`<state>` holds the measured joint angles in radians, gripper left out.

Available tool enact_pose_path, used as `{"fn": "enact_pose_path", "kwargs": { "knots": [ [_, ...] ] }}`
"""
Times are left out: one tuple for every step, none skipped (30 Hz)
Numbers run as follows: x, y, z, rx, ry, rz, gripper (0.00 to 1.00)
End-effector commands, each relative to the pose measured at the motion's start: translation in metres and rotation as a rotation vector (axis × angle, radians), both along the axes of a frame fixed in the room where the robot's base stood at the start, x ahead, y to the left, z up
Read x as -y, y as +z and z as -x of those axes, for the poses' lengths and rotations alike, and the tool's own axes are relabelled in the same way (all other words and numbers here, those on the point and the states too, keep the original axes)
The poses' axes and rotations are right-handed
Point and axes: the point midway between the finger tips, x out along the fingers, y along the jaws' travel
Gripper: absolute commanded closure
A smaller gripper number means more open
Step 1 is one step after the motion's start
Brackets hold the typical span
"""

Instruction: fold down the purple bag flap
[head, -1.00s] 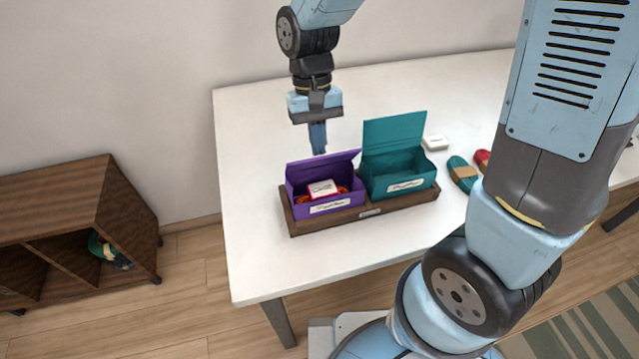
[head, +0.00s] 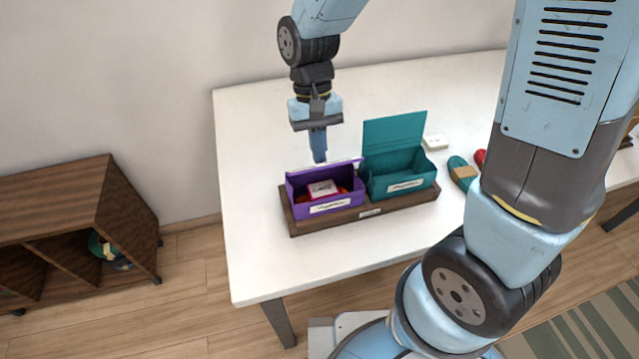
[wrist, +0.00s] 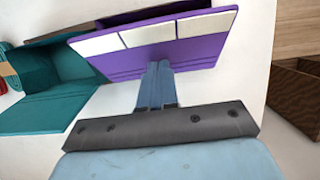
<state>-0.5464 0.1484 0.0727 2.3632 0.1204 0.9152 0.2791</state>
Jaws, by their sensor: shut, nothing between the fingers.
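The purple bag (head: 312,205) is an open box in the left place of a dark wooden tray (head: 365,213). Its purple flap (head: 345,166) shows as a thin band along the back edge, tilted forward and not over the opening. A red bundle with a pale label (head: 323,188) shows inside. In the wrist view the flap (wrist: 205,50) is a wide purple panel with white panels on it. My gripper (head: 319,160) is shut and empty, just behind the flap. In the wrist view its fingertips (wrist: 160,65) overlap the flap; they seem to touch it.
A teal box (head: 400,180) with its lid up stands right of the purple bag. A small white block (head: 436,142), a teal bundle (head: 462,172) and a red bundle (head: 480,158) lie farther right. The white table (head: 250,240) is clear at left. A wooden shelf (head: 60,185) stands beyond.

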Motion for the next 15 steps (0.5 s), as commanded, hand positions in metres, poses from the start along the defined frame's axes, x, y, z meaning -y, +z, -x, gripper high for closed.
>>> {"fn": "enact_pose_path", "kwargs": {
  "knots": [
    [0.000, -0.002, 0.000, -0.001, 0.000, 0.000, 1.00],
    [0.000, -0.002, 0.000, -0.001, 0.000, 0.000, 1.00],
    [0.000, -0.003, 0.000, 0.000, 0.000, 0.000, 1.00],
    [0.000, -0.004, 0.000, -0.001, 0.000, 0.000, 1.00],
    [0.000, -0.005, 0.000, -0.001, 0.000, 0.000, 1.00],
    [0.000, -0.006, 0.000, -0.001, 0.000, 0.000, 1.00],
    [0.000, -0.006, 0.000, -0.001, 0.000, 0.000, 1.00],
    [0.000, -0.007, 0.000, -0.001, 0.000, 0.000, 1.00],
    [0.000, -0.008, 0.000, -0.001, 0.000, 0.000, 1.00],
    [0.000, -0.009, 0.000, -0.001, 0.000, 0.000, 1.00],
    [0.000, -0.009, 0.000, -0.001, 0.000, 0.000, 1.00],
    [0.000, -0.010, 0.000, -0.001, 0.000, 0.000, 1.00],
    [0.000, -0.011, 0.000, -0.001, 0.000, 0.000, 1.00],
    [0.000, -0.012, 0.000, -0.001, 0.000, 0.000, 1.00],
    [0.000, -0.013, 0.000, 0.000, 0.000, 0.000, 1.00]
  ]
}}
